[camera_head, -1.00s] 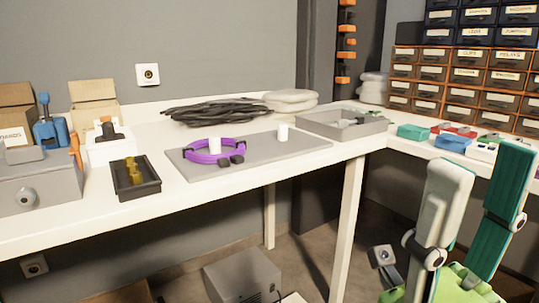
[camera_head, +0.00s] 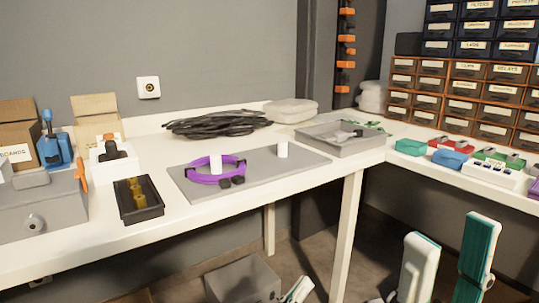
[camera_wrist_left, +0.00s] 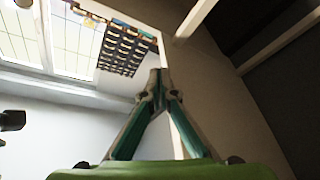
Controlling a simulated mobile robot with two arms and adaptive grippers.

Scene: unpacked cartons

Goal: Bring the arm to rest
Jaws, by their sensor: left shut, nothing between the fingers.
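My left gripper (camera_head: 297,289) shows only as a small white and green tip at the bottom edge of the head view, below the table and beside the grey box on the floor. In the left wrist view its two teal fingers (camera_wrist_left: 155,80) come together at their tips with nothing between them. My right gripper (camera_head: 453,229) is at the lower right of the head view, in front of the table. Its two white and teal fingers point up, wide apart, with nothing between them.
The white table (camera_head: 100,245) carries a grey mat (camera_head: 285,165) with a purple cable ring (camera_head: 190,172), a black tray (camera_head: 150,210) and a grey tray (camera_head: 345,147). A grey box (camera_head: 243,280) stands on the floor. Drawer racks (camera_head: 470,90) stand at the back right.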

